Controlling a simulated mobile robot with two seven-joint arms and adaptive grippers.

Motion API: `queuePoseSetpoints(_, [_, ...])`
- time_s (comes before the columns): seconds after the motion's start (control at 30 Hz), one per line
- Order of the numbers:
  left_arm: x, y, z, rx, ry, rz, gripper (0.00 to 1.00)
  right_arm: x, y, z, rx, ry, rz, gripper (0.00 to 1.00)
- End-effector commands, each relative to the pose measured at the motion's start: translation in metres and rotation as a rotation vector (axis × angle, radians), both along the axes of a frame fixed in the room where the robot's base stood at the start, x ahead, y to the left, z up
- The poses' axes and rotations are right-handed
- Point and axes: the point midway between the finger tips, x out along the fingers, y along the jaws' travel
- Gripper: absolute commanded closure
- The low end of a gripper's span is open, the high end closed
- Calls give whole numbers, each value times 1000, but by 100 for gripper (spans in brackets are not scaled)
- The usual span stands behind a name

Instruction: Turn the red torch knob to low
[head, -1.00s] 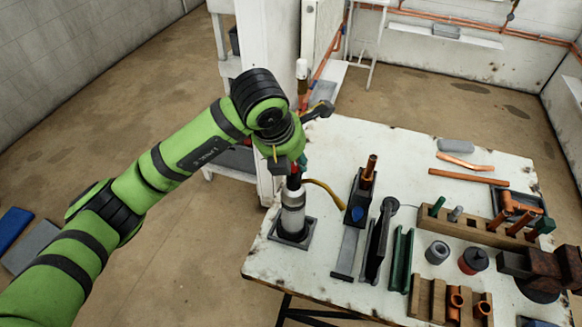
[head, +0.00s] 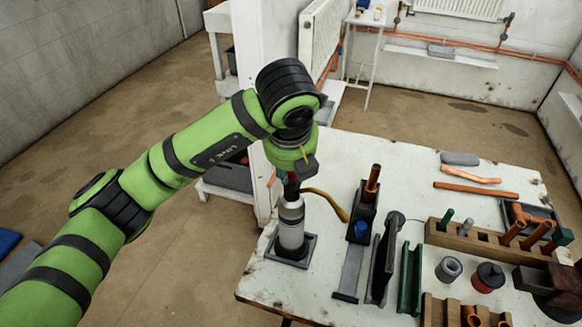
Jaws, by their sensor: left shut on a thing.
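The torch (head: 291,230) is a white cylinder standing upright in a dark square holder (head: 288,253) near the table's left edge. A curved brass tube (head: 330,205) runs from its top to the right. My left gripper (head: 291,183) points down at the torch's top and is shut on the red knob, which is mostly hidden; only a little red shows beside the fingers. The knob's setting marks cannot be made out. My right gripper is not in view.
Right of the torch stand a dark block with an upright copper pipe (head: 371,184), a black tool (head: 382,262) and a green channel (head: 410,280). A wooden rack (head: 478,240) and loose copper pipes (head: 476,190) lie farther right. The table's back middle is clear.

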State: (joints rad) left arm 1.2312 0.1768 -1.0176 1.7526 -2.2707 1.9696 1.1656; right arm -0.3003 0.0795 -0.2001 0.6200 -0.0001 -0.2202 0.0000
Motion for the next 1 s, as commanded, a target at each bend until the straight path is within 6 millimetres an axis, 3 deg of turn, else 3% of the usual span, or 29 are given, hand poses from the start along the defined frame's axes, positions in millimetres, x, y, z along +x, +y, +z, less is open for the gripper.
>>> queuePoseSetpoints(0.27, [0, 0, 1, -2, -3, 0, 100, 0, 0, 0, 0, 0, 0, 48])
queuePoseSetpoints(0.3, [0, 0, 1, -2, -3, 0, 64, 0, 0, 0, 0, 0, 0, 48])
queuePoseSetpoints(0.37, [1, 0, 1, -2, -3, -1, 45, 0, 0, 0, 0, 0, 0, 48])
queuePoseSetpoints(0.77, [-1, 0, 5, -1, -3, 0, 45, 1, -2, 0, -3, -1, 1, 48])
queuePoseSetpoints(1.0, [-14, 2, 41, 0, -10, -1, 45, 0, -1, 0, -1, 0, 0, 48])
